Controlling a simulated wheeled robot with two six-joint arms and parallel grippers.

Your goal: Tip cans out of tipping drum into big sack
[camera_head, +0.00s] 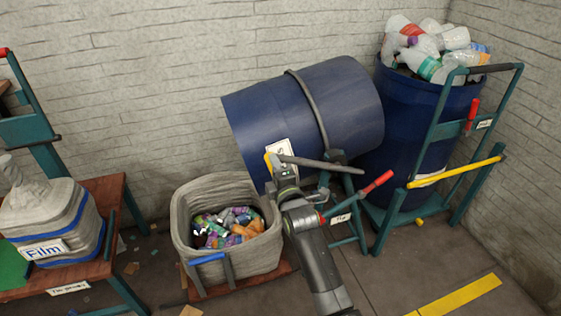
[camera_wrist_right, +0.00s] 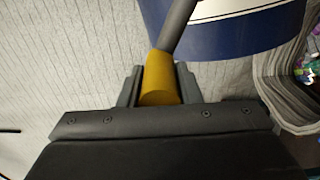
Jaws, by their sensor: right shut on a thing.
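The blue tipping drum (camera_head: 290,105) is tilted on its side, with its mouth end low and to the left, above the sack. Its lower part shows in the right wrist view (camera_wrist_right: 240,28). The big grey sack (camera_head: 178,215) stands open below it, with several coloured cans (camera_head: 228,228) inside. My right gripper (camera_head: 275,165) is shut on the yellow grip of the drum's handle (camera_wrist_right: 161,80), in front of the drum. The inside of the drum is hidden from view. My left gripper is not in view.
An upright blue drum (camera_head: 400,120) full of plastic bottles stands at the right in a teal frame (camera_head: 440,130) with a yellow bar (camera_head: 456,165). At the left, a sack labelled Film (camera_head: 50,215) sits on a red-brown bench (camera_head: 105,190).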

